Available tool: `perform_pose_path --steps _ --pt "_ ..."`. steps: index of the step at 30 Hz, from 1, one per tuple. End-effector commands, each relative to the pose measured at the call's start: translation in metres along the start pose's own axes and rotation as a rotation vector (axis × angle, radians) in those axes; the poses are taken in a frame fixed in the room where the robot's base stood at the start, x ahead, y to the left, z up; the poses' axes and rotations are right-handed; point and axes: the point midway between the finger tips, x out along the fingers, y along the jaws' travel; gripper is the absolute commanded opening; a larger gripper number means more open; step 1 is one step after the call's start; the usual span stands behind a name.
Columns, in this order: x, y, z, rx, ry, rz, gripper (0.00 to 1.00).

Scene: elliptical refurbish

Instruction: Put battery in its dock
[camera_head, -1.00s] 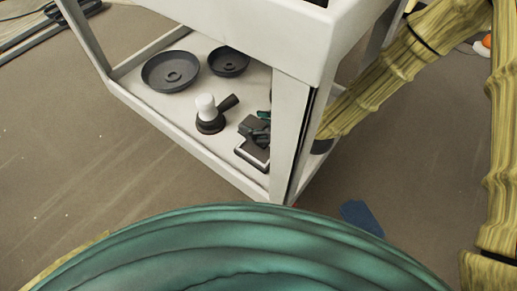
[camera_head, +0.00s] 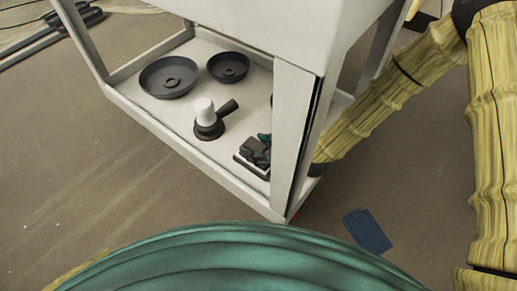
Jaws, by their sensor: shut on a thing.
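A low dark dock with a pale edge (camera_head: 246,164) sits on the lower shelf of the white cart, beside the front corner post. A dark block, apparently the battery (camera_head: 254,149), is at the top of the dock, touching or just over it; I cannot tell if it is seated. My gripper (camera_head: 265,142) shows only as small dark and teal parts at the block, and it is shut on it. My yellow arm reaches in from the right, behind the post, which hides most of the gripper and the dock's right side.
The white post (camera_head: 290,140) stands between the camera and my wrist. A dark sander-like tool with a white top (camera_head: 205,120) and two dark round dishes (camera_head: 169,77) (camera_head: 228,67) share the shelf (camera_head: 190,50). A blue flat piece (camera_head: 367,231) lies on the floor.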

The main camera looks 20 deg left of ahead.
Motion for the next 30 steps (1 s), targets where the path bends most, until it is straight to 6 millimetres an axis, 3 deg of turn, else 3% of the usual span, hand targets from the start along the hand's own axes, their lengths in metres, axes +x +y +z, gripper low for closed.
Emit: perform_pose_path --steps 5,6,9,22,30 --pt "0.001 0.000 0.002 0.000 0.001 0.000 0.34" --pt "0.001 0.000 0.003 0.000 0.000 0.000 0.64" --pt "0.001 0.000 0.002 0.000 0.000 0.000 0.82" --pt "-0.001 0.000 -0.001 0.000 0.000 0.000 0.84" --pt "-0.038 0.000 -0.004 0.002 0.000 0.001 0.84"
